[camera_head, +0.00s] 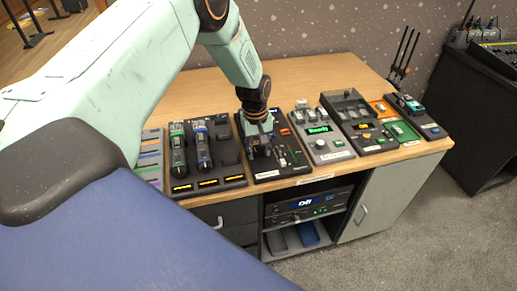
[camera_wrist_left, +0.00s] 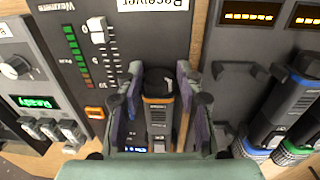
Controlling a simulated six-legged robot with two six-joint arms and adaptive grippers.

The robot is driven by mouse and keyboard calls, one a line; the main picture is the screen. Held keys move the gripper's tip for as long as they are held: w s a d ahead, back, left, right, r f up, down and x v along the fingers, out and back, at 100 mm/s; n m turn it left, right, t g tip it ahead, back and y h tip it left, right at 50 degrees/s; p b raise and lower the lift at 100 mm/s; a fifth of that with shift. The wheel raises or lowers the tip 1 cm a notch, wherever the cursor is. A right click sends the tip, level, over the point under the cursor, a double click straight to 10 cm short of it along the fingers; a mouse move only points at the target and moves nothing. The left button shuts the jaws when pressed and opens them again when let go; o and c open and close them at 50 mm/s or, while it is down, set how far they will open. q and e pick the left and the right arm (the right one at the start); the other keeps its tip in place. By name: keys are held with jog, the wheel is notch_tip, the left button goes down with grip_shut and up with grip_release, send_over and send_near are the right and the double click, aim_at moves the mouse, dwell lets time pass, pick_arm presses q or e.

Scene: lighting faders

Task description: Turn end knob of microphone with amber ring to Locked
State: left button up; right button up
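The microphone with the amber ring (camera_wrist_left: 158,99) is on the dark receiver panel in the left wrist view, with its black end knob (camera_wrist_left: 158,80) towards the panel label. A small lit blue display shows at its lower end. My left gripper (camera_wrist_left: 163,103) is open, with one finger on each side of this microphone; a gap shows at the left finger, and contact at the right finger is unclear. In the head view my left gripper (camera_head: 257,128) points down over the receiver panel (camera_head: 290,168) and hides most of the microphone. The knob's marking cannot be read. My right gripper is out of view.
A grey device with a green display (camera_head: 318,130) is on the other side. The wooden table (camera_head: 300,72) is clear behind the devices.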

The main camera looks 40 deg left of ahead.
pick_arm(q)
jog(key=shift+w+d, duration=0.1)
jog(key=shift+w, duration=0.05)
jog(key=c, duration=0.5)
jog(key=shift+c, duration=0.9)
jog(key=shift+g+y+p, duration=0.4)
jog(key=shift+g+p, duration=0.1)
jog(key=shift+p, duration=0.05)
jog(key=shift+w+d+g+y, duration=0.1)
jog(key=shift+g+y, duration=0.2)
jog(key=shift+w+f+g+y+b, duration=0.15)
jog(key=shift+f+g+y+b, duration=0.1)
jog(key=shift+g+y+b, duration=0.25)
jog(key=shift+r+g+y+b, duration=0.1)
jog(key=shift+g+y+b, duration=0.25)
jog(key=shift+b, duration=0.45)
jog(key=o, duration=1.2)
jog(key=shift+c, duration=0.2)
jog(key=shift+r, duration=0.1)
